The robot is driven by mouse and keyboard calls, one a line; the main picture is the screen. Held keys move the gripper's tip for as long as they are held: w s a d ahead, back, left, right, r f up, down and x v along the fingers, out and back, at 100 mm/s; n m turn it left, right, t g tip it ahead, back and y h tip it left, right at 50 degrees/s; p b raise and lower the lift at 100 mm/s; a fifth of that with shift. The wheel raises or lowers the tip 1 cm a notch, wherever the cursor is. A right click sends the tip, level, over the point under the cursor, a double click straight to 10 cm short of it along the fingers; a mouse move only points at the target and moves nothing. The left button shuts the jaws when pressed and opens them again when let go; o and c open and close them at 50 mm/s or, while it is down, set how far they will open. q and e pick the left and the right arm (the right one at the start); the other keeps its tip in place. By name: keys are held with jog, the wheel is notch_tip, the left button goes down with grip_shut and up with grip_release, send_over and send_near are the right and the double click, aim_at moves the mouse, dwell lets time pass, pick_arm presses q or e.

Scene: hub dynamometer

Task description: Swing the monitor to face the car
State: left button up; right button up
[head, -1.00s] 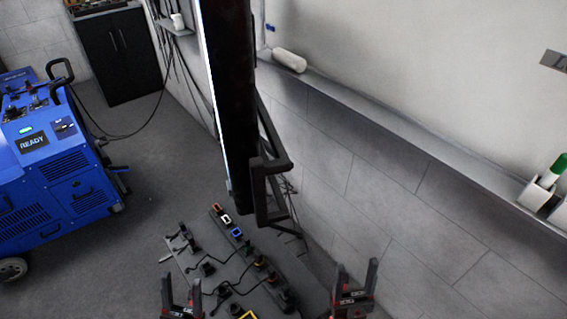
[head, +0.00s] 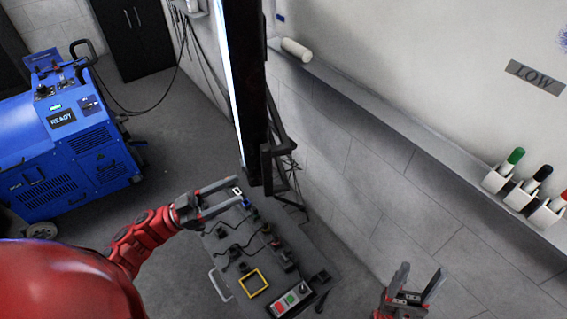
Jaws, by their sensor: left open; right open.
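The monitor (head: 252,110) shows nearly edge-on in the upper middle of the head view, a tall dark slab with a thin bright strip down its left edge. Its black bracket (head: 277,150) joins it on the right, toward the wall. My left gripper (head: 238,192) is open, its fingers pointing right near the monitor's lower end. I cannot tell whether it touches the monitor. My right gripper (head: 418,284) is open and empty at the lower right, pointing up, well apart from the monitor. No car is in view.
A blue wheeled dynamometer unit (head: 70,135) stands at the left. Below the monitor lies a grey panel (head: 222,243) with cables, connectors and a button box (head: 291,299). A whiteboard ledge (head: 400,133) with markers runs along the right wall. A black cabinet (head: 130,38) stands behind.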

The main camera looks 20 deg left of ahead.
pick_arm(q)
jog(key=p+x, duration=0.3)
jog(key=x, duration=1)
jog(key=shift+s, duration=0.1)
grip_shut()
dwell(0.9)
